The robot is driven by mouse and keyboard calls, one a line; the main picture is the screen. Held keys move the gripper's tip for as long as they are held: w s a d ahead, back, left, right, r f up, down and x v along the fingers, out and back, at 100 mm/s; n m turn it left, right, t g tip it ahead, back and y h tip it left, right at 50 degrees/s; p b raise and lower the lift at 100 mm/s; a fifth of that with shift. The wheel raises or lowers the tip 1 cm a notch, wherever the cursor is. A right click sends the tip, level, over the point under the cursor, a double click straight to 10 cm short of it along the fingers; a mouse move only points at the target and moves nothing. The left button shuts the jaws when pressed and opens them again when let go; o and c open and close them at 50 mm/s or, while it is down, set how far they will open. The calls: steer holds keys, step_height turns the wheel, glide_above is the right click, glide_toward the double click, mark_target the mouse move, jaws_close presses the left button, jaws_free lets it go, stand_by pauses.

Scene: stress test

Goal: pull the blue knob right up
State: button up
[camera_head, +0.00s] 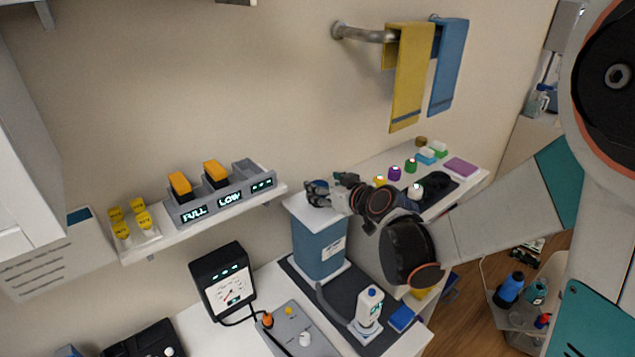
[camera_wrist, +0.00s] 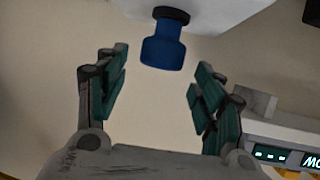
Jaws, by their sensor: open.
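The blue knob (camera_wrist: 163,48) shows in the wrist view with a dark collar at its base, fixed to a pale surface. It lies between the lines of my two fingers, mostly beyond their tips, with a gap on each side. My gripper (camera_wrist: 157,80) is open and holds nothing. In the head view my gripper (camera_head: 322,192) is at the white top of a blue canister (camera_head: 318,245) that carries a label. My fingers and wrist cover much of that top, and the knob is hard to make out there.
A shelf (camera_head: 150,243) with a display unit (camera_head: 222,204) and orange blocks is to the left. A white device (camera_head: 368,308) stands in front of the canister, and a black meter (camera_head: 222,280) is on the left. Small coloured items and a purple block (camera_head: 461,167) sit behind my arm.

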mark_target(320, 185)
steer(key=shift+x, duration=2)
jaws_close()
step_height(320, 185, up, 20)
steer(key=p, duration=1.1)
steer(key=shift+w, duration=0.15)
jaws_free()
steer(key=shift+r, duration=0.1)
